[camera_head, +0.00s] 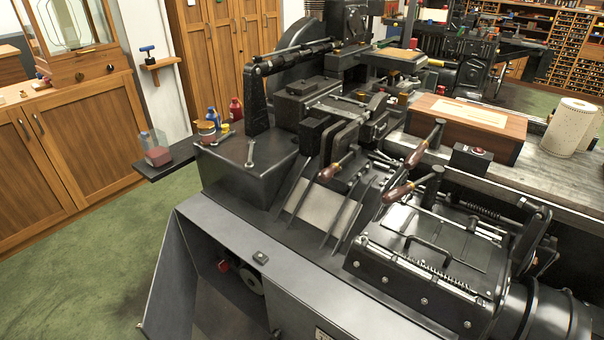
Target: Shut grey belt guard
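The grey belt guard appears to be the dark grey panel (170,285) at the lower left of the type caster (255,220). It stands swung open, jutting out from the machine's front left edge towards the bottom of the view. Behind it the cabinet opening shows a round wheel-like part (251,280) and a red knob (223,265). The panel's lower end is near the bottom of the picture. Neither of my grippers shows in this view.
A dark shelf (160,169) with a jar (155,150) juts out left of the machine. Green floor (85,270) lies clear left of the panel. Wooden cabinets (70,160) stand beyond. Lever handles (400,192) and a lid with a handle (428,248) are on the right.

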